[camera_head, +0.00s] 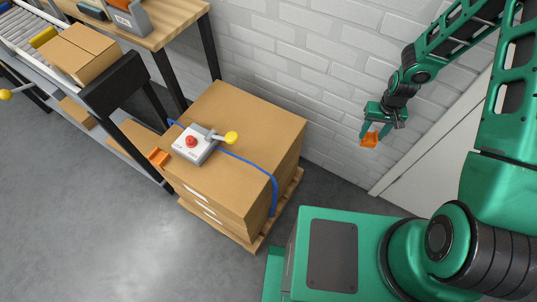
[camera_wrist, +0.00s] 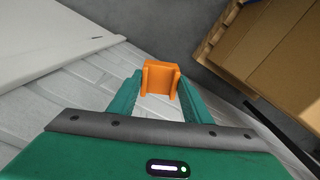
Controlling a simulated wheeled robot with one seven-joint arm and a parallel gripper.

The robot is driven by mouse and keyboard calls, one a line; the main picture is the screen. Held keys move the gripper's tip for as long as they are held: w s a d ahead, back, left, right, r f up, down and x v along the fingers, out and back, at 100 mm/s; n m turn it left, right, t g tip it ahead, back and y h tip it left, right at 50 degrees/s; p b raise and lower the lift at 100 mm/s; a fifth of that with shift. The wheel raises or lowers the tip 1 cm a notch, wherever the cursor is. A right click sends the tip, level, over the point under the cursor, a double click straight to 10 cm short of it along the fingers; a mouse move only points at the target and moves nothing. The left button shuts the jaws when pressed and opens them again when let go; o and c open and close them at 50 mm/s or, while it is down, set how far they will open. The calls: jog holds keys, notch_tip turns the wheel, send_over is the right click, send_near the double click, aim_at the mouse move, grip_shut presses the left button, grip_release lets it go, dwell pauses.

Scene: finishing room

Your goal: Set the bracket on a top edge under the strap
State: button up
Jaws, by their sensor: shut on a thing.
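My gripper (camera_head: 376,129) is at the right in the head view, in front of the white brick wall, raised and apart from the box stack. It is shut on an orange bracket (camera_head: 369,140). The wrist view shows the bracket (camera_wrist: 160,79) between the two green fingers. A blue strap (camera_head: 250,163) runs over the top of the cardboard box stack (camera_head: 240,112) and down its right side. A second orange bracket (camera_head: 158,157) sits at the stack's left top edge, by the strap.
A grey control box (camera_head: 195,150) with a red button and a yellow-knobbed lever stands on the stack, over the strap's line. The stack rests on a wooden pallet (camera_head: 262,238). A wooden workbench (camera_head: 165,28) and a roller conveyor (camera_head: 28,35) are at the upper left.

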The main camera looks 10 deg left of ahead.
jog(key=s+a+r+n, duration=0.2)
jog(key=a+r+n, duration=0.15)
jog(key=a, duration=0.85)
jog(key=n, duration=1)
send_near(267, 177)
jog(key=shift+d+f, duration=0.1)
jog(key=shift+f, duration=2.95)
jog(key=o, duration=1.5)
